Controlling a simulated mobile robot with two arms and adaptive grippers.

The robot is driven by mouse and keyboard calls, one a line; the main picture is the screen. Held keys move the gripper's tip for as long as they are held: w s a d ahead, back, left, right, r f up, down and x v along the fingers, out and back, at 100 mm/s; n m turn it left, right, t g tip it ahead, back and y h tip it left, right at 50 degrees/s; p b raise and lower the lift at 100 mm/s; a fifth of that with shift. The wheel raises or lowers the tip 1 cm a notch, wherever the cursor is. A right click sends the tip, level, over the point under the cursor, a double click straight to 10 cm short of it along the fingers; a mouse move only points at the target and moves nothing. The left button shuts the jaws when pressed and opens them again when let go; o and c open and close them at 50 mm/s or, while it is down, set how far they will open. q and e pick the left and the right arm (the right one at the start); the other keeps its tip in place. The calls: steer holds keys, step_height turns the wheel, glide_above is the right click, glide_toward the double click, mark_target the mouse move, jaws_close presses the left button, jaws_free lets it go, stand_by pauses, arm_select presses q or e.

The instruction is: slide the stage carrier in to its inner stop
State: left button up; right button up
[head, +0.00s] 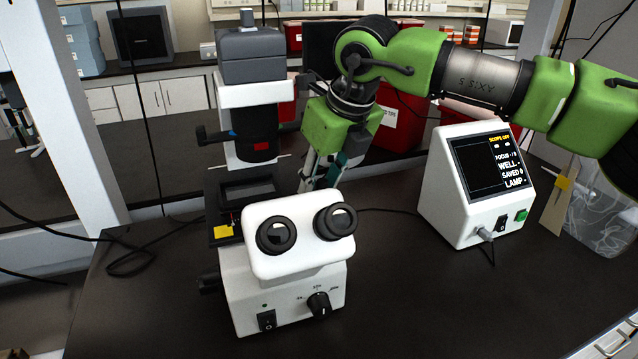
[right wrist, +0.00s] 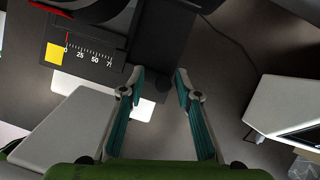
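The white microscope (head: 282,285) stands on the dark bench, eyepieces towards me. Its black stage (head: 213,203) shows left of and behind the eyepieces, with a yellow tag (head: 222,232) at its front. In the right wrist view, a black plate carries a scale (right wrist: 90,55) with a red mark at 0, beside the yellow tag. A black bar (right wrist: 165,38), possibly part of the stage carrier, reaches towards my fingertips. My right gripper (right wrist: 158,80) is open, its tips just short of that bar; I cannot tell if they touch. In the head view the eyepieces partly hide it. My left gripper is out of view.
A white control box (head: 470,190) with a screen reading "SCOPE OFF" stands to the right, its cable on the bench. A clear bin (head: 605,215) is at the far right. The bench front right of the microscope is clear.

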steer(key=v, duration=1.1)
steer(key=shift+s+r, duration=0.2)
